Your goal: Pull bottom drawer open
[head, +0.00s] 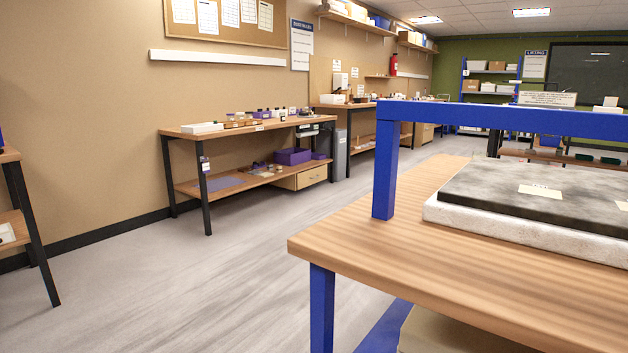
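I cannot tell which of these holds the bottom drawer. My gripper is not in view.
A wooden table (370,235) with a blue frame (385,170) fills the right foreground, bearing a dark slab (545,192) on a white block. The black-legged bench (245,130) carries small bottles. Grey floor (190,270) is clear between them.

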